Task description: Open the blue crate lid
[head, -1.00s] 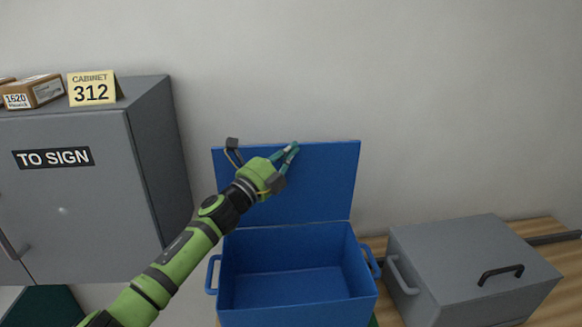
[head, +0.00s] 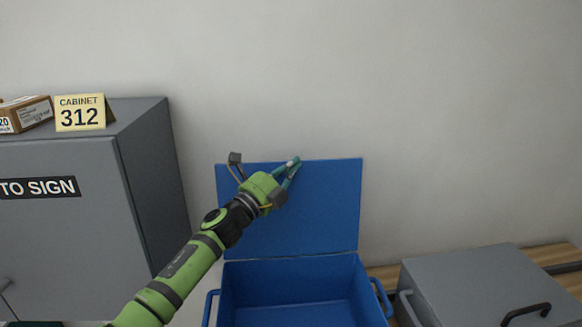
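The blue crate (head: 318,308) stands on the counter at the bottom centre of the head view, its front cut off by the frame. Its blue lid (head: 330,210) stands upright behind it near the wall, hinged at the crate's back rim. The crate's opening is uncovered and the visible inside looks empty. My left gripper (head: 298,163) is in front of the lid's upper part, its teal fingertips close together near the top edge. Nothing shows between the fingers. Whether they touch the lid is unclear. My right gripper is out of view.
A grey cabinet (head: 80,220) with a TO SIGN label stands at left, with a 312 sign (head: 80,112) and a small carton (head: 24,114) on top. A grey lidded box (head: 480,280) with a black handle stands close right of the crate.

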